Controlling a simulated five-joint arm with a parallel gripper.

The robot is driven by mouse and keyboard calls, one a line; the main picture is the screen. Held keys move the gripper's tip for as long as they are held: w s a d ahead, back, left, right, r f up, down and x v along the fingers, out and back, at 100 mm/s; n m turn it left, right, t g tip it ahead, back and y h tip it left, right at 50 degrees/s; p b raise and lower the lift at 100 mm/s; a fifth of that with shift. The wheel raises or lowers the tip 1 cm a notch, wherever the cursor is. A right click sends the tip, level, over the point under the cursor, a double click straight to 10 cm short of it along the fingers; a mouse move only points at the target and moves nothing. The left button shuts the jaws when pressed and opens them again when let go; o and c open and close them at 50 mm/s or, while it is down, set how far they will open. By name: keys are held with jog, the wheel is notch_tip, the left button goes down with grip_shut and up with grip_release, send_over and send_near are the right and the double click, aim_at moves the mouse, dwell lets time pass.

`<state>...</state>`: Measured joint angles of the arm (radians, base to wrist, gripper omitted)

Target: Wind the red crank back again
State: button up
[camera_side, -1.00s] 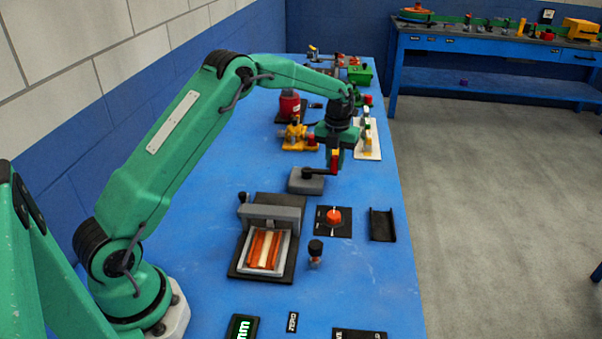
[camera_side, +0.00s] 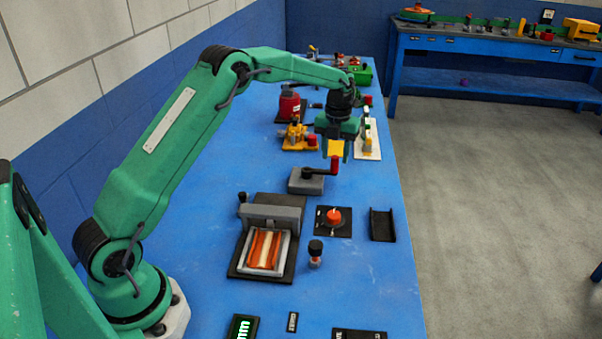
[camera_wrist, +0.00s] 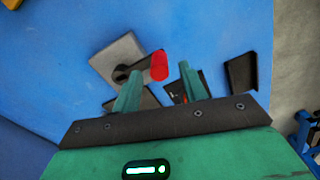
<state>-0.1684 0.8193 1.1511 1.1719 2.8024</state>
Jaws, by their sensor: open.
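The red crank handle (camera_side: 334,165) stands upright at the end of a black arm on a grey block (camera_side: 306,181). In the side view the arm points right from the block. My gripper (camera_side: 337,153) is open just above the handle, apart from it as far as I can tell. In the wrist view the red handle (camera_wrist: 159,67) shows beyond and between the two green fingers (camera_wrist: 160,88), with the grey block (camera_wrist: 116,58) to its left. Nothing is held.
A press-like fixture with a tray of orange strips (camera_side: 244,262) is nearer the camera. A red knob on a black plate (camera_side: 333,217) and a black channel (camera_side: 382,225) are to its right. Yellow parts (camera_side: 297,135) and a red canister (camera_side: 289,105) stand behind the crank.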

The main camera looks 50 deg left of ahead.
notch_tip(320, 180, up, 5)
jog(key=shift+r, duration=0.1)
dwell(0.3)
jog(key=shift+r, duration=0.1)
jog(key=shift+s+d+r, duration=0.1)
jog(key=shift+s+r, duration=0.05)
jog(key=shift+r, duration=0.05)
jog(key=s+d+r+n+t, duration=0.1)
jog(key=s+d+r+n, duration=0.2)
jog(key=s+r+n, duration=0.45)
jog(key=s+d+r+n+t, duration=0.2)
jog(key=s+d+r+n, duration=0.1)
jog(key=s+r+n, duration=0.5)
jog(key=s+d+f+n+t, duration=0.1)
jog(key=s+d+f+n, duration=0.1)
jog(key=s+n, duration=0.5)
jog(key=s+d+f+n+t, duration=0.1)
jog(key=s+f+n, duration=0.2)
jog(key=s+n, duration=0.4)
jog(key=shift+s+d+f+n+t, duration=0.3)
jog(key=shift+s+d+f+n, duration=0.1)
jog(key=shift+s, duration=2.7)
